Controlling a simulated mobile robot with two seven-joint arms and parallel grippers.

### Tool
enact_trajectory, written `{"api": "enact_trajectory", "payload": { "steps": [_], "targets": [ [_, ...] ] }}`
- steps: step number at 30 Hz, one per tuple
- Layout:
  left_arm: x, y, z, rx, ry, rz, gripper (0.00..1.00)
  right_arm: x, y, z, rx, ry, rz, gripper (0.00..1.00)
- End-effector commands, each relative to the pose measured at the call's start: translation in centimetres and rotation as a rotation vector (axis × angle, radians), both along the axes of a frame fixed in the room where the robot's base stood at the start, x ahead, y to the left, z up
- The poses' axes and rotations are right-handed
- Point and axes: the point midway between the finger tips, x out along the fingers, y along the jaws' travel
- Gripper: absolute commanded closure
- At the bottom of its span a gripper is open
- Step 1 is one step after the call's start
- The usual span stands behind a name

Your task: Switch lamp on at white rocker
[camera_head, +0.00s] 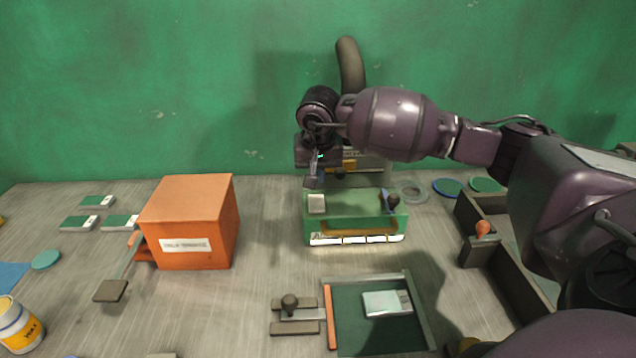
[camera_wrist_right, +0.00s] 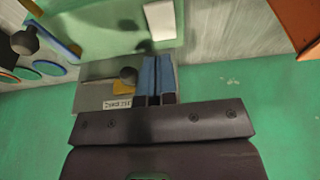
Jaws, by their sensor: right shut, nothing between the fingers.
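A white rocker (camera_head: 316,203) sits on the left part of the top of a green unit (camera_head: 350,222). It also shows near the top of the right wrist view as a pale rectangle (camera_wrist_right: 160,19). My right gripper (camera_head: 314,183) points down just above and behind the rocker. Its blue fingers (camera_wrist_right: 156,75) are together and empty, with a visible gap to the rocker in the wrist view. The unit's front has a pale strip and a yellowish window; I cannot tell whether a lamp is lit. My left gripper is not in view.
A dark knob (camera_head: 390,202) stands on the unit's right side. A grey labelled panel (camera_wrist_right: 98,96) is behind the unit. An orange box (camera_head: 188,225) stands to the left, and a dark green tray (camera_head: 350,334) lies in front. A low-walled bay with an orange knob (camera_head: 483,228) is at right.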

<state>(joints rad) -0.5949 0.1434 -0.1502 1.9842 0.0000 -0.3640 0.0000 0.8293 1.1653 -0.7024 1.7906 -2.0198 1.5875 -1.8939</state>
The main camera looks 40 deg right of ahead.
Motion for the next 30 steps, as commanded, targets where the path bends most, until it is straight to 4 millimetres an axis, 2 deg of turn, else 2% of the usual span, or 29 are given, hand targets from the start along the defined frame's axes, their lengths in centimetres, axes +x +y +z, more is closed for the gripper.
{"api": "enact_trajectory", "payload": {
  "steps": [1, 6, 12, 30],
  "targets": [
    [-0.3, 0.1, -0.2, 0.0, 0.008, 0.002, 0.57, -0.4, 0.2, 1.0, -0.002, -0.005, 0.001, 1.0],
    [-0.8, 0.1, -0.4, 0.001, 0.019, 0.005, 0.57, -1.4, 0.9, 3.3, -0.001, -0.003, 0.0, 1.0],
    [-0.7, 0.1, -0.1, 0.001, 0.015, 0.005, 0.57, -2.1, 1.3, 4.8, -0.001, -0.002, -0.001, 1.0],
    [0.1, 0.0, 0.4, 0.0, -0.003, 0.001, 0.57, -2.2, 1.4, 5.1, 0.0, -0.001, -0.001, 1.0]
  ]
}}
